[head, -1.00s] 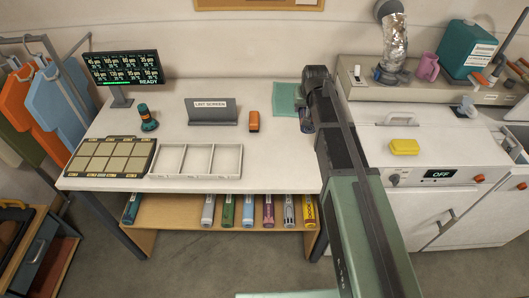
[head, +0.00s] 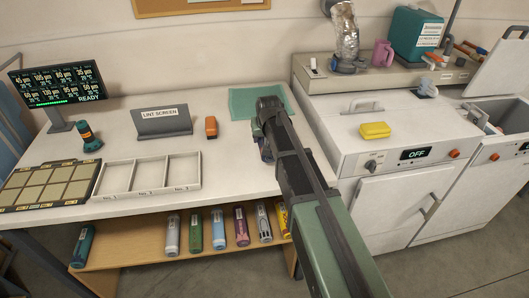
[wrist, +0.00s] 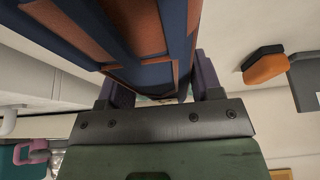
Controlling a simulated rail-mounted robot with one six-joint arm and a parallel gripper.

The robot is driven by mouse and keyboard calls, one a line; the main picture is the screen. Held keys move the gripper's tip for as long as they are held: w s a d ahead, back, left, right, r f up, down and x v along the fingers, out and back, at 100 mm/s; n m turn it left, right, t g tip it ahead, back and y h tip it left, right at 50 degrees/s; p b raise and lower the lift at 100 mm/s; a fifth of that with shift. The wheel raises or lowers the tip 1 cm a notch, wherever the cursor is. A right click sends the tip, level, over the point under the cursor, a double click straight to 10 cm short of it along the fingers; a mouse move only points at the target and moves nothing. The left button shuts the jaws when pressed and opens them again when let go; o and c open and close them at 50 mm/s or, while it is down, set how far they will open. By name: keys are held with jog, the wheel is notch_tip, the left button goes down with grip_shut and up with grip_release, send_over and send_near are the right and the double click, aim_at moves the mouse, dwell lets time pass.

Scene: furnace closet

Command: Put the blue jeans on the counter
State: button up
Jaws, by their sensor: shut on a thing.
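My gripper (wrist: 160,92) is shut on a dark blue thing with rust-coloured panels (wrist: 150,45), large and close in the wrist view. I cannot tell from its visible part whether it is the blue jeans. In the head view my arm hides most of the gripper and the held thing. The gripper end is at the right part of the white counter (head: 235,165), by a flat teal cloth (head: 245,103). Whether the held thing touches the counter cannot be told. No other blue jeans are plainly in view.
An orange object (head: 211,127), a lint screen holder (head: 163,122), a white divided tray (head: 150,178) and a panelled mat (head: 50,185) are on the counter. A white machine (head: 340,155) with a yellow sponge (head: 375,130) stands right. Bottles (head: 219,228) line the lower shelf.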

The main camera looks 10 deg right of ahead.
notch_tip(320, 180, down, 4)
jog(key=b, duration=0.3)
jog(key=shift+f+b, duration=0.25)
jog(key=shift+b, duration=0.15)
jog(key=shift+r, duration=0.3)
jog(key=shift+f, duration=0.25)
jog(key=o, duration=1.2)
jog(key=shift+r, duration=0.1)
jog(key=p+v, duration=1.2)
jog(key=shift+w+r, duration=0.1)
jog(key=shift+r, duration=0.25)
jog(key=s+g, duration=0.1)
jog(key=s, duration=0.7)
jog(key=s+f+g, duration=0.1)
jog(key=s+g, duration=0.1)
jog(key=s, duration=0.6)
jog(key=s+g, duration=0.1)
jog(key=s, duration=0.6)
jog(key=shift+s+d+f+g, duration=0.1)
jog(key=shift+s+f+g, duration=0.2)
jog(key=shift+s, duration=0.1)
